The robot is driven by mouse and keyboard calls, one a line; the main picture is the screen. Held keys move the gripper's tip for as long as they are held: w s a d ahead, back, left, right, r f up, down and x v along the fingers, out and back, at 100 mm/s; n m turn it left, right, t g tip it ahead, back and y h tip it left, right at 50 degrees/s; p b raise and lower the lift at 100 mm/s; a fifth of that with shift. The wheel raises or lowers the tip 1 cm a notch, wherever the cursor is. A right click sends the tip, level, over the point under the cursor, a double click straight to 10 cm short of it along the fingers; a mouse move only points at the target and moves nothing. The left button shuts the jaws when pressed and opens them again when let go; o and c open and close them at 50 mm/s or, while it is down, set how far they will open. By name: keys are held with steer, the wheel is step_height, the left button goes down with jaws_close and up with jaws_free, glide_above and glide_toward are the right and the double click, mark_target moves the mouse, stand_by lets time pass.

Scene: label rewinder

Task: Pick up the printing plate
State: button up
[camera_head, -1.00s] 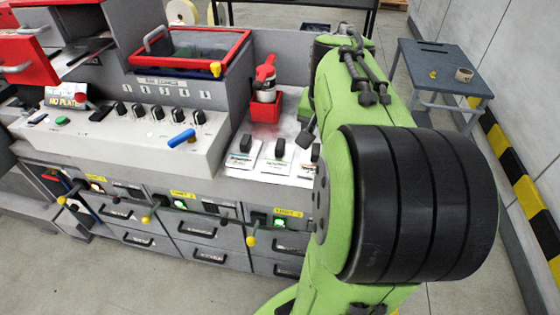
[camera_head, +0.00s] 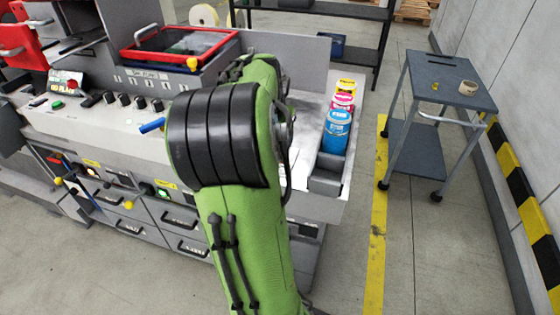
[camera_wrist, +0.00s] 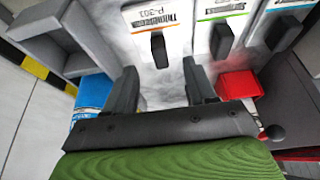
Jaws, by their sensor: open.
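Several white printing plates with black grips show at the top of the wrist view. The plate marked P-303 (camera_wrist: 172,20), with an orange stripe, lies ahead of my gripper (camera_wrist: 160,88), roughly in line with the gap between its fingers. A green-striped plate (camera_wrist: 232,9) and a blue-striped plate (camera_wrist: 289,4) are to its right. My gripper is open, with nothing between its fingers. In the head view, my arm hides the plates and my gripper.
A red holder (camera_wrist: 240,85) is near the right finger and a blue can (camera_wrist: 92,92) near the left. Ink cans (camera_head: 336,130) stand in a row at the bench's right end. A grey cart (camera_head: 450,80) stands apart at the right, across open floor.

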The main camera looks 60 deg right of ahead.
steer(key=b+x, duration=0.1)
steer(key=x, duration=0.6)
steer(key=shift+d+f+b, duration=0.25)
steer(key=shift+d+b, duration=0.05)
steer(key=shift+s, duration=0.1)
steer(key=shift+c, duration=0.7)
steer(key=shift+r, duration=0.1)
jaws_close()
